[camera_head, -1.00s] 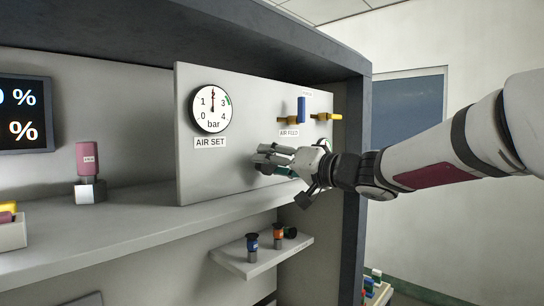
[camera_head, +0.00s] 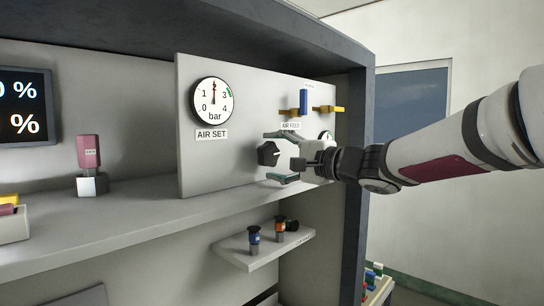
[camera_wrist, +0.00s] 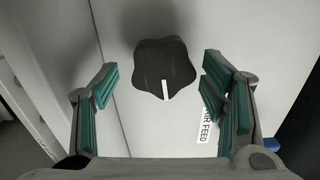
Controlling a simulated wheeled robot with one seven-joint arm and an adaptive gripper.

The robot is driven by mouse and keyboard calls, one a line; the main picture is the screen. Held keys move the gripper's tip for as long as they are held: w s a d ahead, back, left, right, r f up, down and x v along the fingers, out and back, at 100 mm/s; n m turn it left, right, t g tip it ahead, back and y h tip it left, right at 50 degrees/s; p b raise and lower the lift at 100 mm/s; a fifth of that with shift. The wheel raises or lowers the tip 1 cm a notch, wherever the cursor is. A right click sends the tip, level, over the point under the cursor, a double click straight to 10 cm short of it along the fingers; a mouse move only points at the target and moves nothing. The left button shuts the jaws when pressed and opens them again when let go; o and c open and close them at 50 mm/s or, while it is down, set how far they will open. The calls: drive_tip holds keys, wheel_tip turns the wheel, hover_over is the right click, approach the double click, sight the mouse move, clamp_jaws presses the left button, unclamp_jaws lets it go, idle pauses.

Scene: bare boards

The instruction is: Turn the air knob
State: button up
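The black lobed knob (camera_head: 268,153) with a white pointer line sticks out from the grey panel below and right of the gauge. It also shows in the wrist view (camera_wrist: 164,68), between and slightly beyond the fingertips. My gripper (camera_head: 279,157) is open in front of the panel, to the right of the knob in the head view. Its green-padded fingers (camera_wrist: 158,82) stand apart on either side of the knob, with gaps visible, and do not appear to touch it. The gauge (camera_head: 213,100), labelled AIR SET, has its needle pointing up near 2.
A blue lever (camera_head: 303,102) and yellow pipe fittings (camera_head: 328,109) sit above the AIR FEED label (camera_head: 291,126). A small shelf (camera_head: 258,254) below holds several dark-capped pieces. A maroon block (camera_head: 89,150) stands on the left ledge.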

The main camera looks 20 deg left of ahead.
drive_tip(key=shift+s, duration=0.1)
drive_tip(key=v, duration=0.6)
drive_tip(key=shift+r, duration=0.1)
idle(0.5)
